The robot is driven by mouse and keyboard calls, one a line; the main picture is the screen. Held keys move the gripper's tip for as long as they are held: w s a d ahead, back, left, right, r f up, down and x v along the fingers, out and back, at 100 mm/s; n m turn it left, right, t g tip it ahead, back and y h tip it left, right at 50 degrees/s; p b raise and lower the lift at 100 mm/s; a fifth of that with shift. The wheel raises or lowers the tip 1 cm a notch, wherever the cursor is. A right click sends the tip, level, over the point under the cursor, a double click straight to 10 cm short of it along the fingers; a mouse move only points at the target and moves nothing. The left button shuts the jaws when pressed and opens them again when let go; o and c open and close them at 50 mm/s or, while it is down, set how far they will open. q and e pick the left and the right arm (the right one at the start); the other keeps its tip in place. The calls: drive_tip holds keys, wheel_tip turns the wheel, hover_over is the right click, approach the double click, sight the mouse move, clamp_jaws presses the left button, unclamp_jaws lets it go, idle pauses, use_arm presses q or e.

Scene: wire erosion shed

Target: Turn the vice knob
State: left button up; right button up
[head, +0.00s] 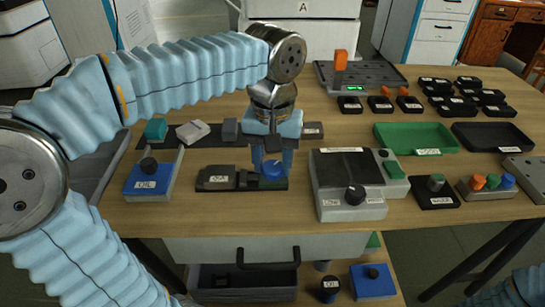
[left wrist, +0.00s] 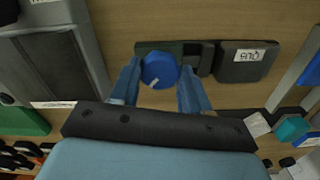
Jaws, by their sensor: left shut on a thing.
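The blue vice knob (head: 272,169) sits at the right end of the dark vice (head: 216,180) near the table's front edge. It also shows in the left wrist view as a round blue knob (left wrist: 158,69) with a pale mark on its lower edge. My left gripper (head: 272,160) reaches down from above, with one finger on each side of the knob, shut on it. In the left wrist view the vice's labelled block (left wrist: 245,62) lies right of the knob. My right gripper is not in view.
A blue box with a black knob (head: 149,180) stands to the left. Green (head: 414,138) and black (head: 490,136) trays lie at the right. A drawer handle (head: 268,257) sticks out below the table edge.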

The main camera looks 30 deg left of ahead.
sight(273, 166)
use_arm(q)
drive_tip(key=n, duration=0.4)
drive_tip(key=shift+n, duration=2.1)
drive_tip(key=o, duration=1.1)
drive_tip(key=shift+c, duration=0.2)
drive_tip(key=shift+r, duration=0.1)
wheel_tip(273, 166, up, 14)
drive_tip(key=shift+f, duration=0.2)
